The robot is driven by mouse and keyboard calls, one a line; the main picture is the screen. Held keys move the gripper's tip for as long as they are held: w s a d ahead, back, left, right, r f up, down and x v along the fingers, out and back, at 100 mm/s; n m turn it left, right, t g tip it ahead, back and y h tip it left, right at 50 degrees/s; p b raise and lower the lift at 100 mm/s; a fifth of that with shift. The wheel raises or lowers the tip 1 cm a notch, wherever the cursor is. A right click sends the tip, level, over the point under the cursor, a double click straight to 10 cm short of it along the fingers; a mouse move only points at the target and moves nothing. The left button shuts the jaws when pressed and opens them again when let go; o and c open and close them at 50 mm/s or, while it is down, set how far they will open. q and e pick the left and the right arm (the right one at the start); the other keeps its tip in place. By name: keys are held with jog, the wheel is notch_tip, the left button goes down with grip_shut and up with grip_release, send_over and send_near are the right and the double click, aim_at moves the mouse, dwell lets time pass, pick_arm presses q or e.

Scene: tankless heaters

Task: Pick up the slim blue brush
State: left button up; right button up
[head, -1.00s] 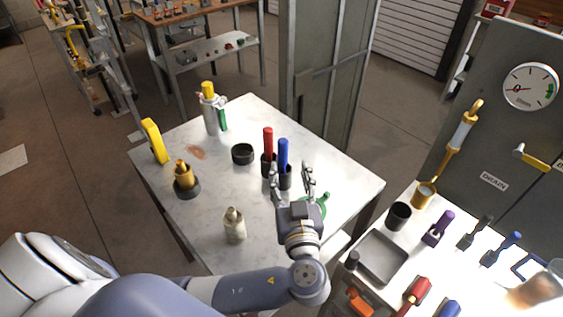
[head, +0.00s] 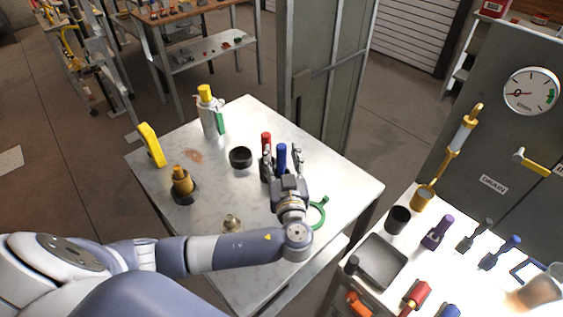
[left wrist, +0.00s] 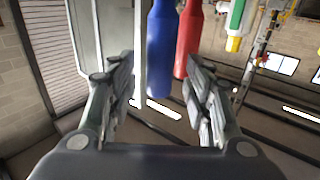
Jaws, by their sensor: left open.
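The slim blue brush (head: 282,158) stands upright on the metal table in the head view, partly hidden by my left gripper. Its blue handle (left wrist: 160,50) hangs between the open fingers in the left wrist view, beyond the fingertips or level with them; I cannot tell which. A red handle (head: 266,140) stands just left of it, and it also shows right of the blue one in the left wrist view (left wrist: 188,40). My left gripper (head: 282,158) is open, its fingers on either side of the blue handle. My right gripper is not in view.
A green ring (head: 320,214) lies right of my gripper. A bench with tools is at right.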

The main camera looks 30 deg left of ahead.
pick_arm(q)
jog(key=shift+x, duration=1)
jog(key=shift+c, duration=0.2)
grip_shut()
